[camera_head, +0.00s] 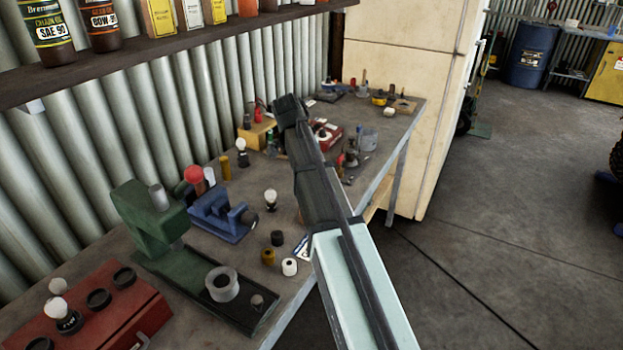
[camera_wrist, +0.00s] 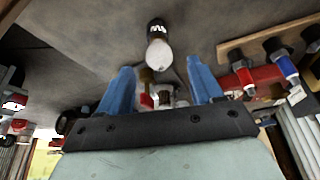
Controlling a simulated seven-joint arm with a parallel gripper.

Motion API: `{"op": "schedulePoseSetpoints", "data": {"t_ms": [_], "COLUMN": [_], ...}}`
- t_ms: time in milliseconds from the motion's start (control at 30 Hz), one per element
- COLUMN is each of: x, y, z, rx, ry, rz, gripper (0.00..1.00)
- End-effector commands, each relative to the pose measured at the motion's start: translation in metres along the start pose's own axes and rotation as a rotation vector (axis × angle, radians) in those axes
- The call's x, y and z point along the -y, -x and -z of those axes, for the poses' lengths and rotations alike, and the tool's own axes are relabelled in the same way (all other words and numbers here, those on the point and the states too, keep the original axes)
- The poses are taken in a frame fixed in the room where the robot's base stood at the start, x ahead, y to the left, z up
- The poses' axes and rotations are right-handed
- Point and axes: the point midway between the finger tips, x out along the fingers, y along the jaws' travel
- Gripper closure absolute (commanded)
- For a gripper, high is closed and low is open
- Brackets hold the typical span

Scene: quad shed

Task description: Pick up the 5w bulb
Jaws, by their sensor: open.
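In the wrist view a bulb (camera_wrist: 158,52) with a pale globe and a dark base with a small white marking is beyond my fingertips. The marking is too small to read. My gripper (camera_wrist: 163,80) has its two blue fingers apart, with nothing held between them. In the head view a white bulb on a dark base (camera_head: 271,197) stands mid-bench, and another (camera_head: 241,146) stands farther back. More bulbs (camera_head: 57,310) are at the red box in front. I cannot tell which is the 5w one. My arm hides part of the bench; the fingers are not distinguishable there.
A green press (camera_head: 150,222), a blue vise (camera_head: 222,215) and a red box (camera_head: 95,320) with dark sockets crowd the bench. A shelf of bottles (camera_head: 180,60) overhangs the back. Open floor lies right.

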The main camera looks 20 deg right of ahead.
Motion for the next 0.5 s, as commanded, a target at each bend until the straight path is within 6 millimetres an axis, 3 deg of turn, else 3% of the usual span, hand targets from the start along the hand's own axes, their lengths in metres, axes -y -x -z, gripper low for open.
{"op": "schedulePoseSetpoints", "data": {"t_ms": [267,500], "x": [0.000,0.000], "y": [-0.010,-0.035], "z": [-0.001,-0.007], "rx": [0.000,0.001], "ry": [0.000,0.001], "rz": [0.000,-0.001], "gripper": [0.34,0.34]}}
